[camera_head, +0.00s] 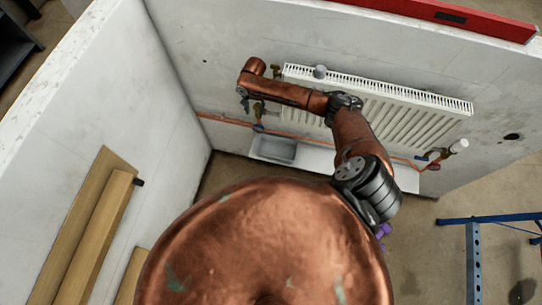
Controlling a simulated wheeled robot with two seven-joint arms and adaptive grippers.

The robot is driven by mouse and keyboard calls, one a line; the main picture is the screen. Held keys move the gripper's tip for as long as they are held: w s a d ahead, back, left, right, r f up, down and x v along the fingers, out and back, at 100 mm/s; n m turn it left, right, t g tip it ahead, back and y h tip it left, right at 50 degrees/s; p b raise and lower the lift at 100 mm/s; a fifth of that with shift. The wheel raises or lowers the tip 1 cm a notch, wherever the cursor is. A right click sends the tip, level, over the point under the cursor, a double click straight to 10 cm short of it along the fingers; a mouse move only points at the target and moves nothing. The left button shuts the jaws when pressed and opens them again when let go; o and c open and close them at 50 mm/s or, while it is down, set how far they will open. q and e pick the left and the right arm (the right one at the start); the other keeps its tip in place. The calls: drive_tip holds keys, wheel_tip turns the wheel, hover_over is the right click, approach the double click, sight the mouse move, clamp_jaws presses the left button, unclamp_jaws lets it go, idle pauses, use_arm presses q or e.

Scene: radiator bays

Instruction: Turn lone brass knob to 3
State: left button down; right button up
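A white radiator (415,122) hangs on the grey back wall. A small brass-coloured fitting (275,71) shows by its upper left corner. Another brass-coloured fitting (259,109) shows lower down at its left end, just right of my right gripper. I cannot tell which one is the knob, and no numbers are readable. My copper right arm reaches across the radiator to the left. The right gripper (244,102) is small, dark and pointed down, partly hidden by its wrist. Its fingers are too small to read, and I cannot tell whether it touches anything. My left gripper is not in view.
A white-headed valve (459,146) is at the radiator's right end. A copper pipe (225,119) runs low along the wall. A grey tray (274,149) lies below. Boards (90,235) lean on the left wall; a blue stand (474,258) is right.

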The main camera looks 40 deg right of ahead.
drive_tip(key=s+f+n+b, duration=0.1)
drive_tip(key=s+f, duration=0.3)
drive_tip(key=f, duration=0.6)
drive_tip(key=s+f+n+t+b, duration=0.1)
drive_tip(key=s+f, duration=0.4)
drive_tip(key=f, duration=0.5)
drive_tip(key=s+f+n+b, duration=0.3)
drive_tip(key=s+f+b, duration=0.1)
drive_tip(key=f, duration=0.6)
drive_tip(key=shift+s+a+t+b, duration=0.3)
drive_tip(key=shift+s+b, duration=0.05)
drive_tip(key=shift+s, duration=0.05)
drive_tip(key=shift+f, duration=0.1)
